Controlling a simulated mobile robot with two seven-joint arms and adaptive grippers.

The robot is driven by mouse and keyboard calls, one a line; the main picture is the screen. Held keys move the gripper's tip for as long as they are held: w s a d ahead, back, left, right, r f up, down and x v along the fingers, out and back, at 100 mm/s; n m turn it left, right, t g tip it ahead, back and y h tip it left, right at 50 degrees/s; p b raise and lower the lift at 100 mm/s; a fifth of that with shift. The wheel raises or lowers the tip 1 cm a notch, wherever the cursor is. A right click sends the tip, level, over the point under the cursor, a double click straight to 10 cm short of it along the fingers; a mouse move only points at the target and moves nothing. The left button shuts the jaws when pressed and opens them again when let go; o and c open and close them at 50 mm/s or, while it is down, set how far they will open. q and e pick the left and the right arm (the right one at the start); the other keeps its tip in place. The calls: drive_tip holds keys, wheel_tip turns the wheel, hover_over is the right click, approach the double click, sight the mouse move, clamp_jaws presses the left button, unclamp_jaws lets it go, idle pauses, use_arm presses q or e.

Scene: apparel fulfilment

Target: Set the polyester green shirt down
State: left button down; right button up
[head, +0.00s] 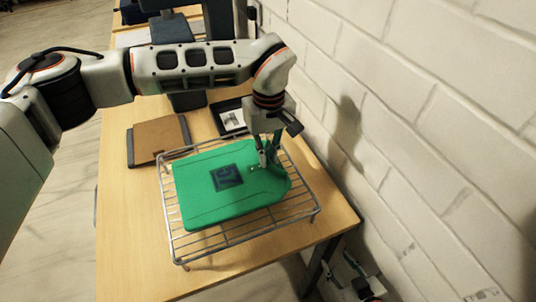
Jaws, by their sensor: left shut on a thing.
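The green shirt (222,192) is folded flat, with a dark square print on its front. It lies over the wire rack (181,259) on the wooden table. My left gripper (268,160) points down from above and is shut on the shirt's back right edge, where the cloth is bunched. Whether the whole shirt rests on the wires cannot be told. My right gripper (341,266) shows at the bottom right, low beside the table, with its fingers apart and nothing between them.
A brown folded item (158,137) on a dark board and a black tray (231,118) with a white card lie behind the rack. A white brick wall (430,130) runs close along the right. The table's (125,230) front left is bare.

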use_arm(q)
drive_tip(key=c, duration=2.1)
unclamp_jaws()
drive_tip(key=shift+c, duration=0.2)
wheel_tip(320, 180, up, 12)
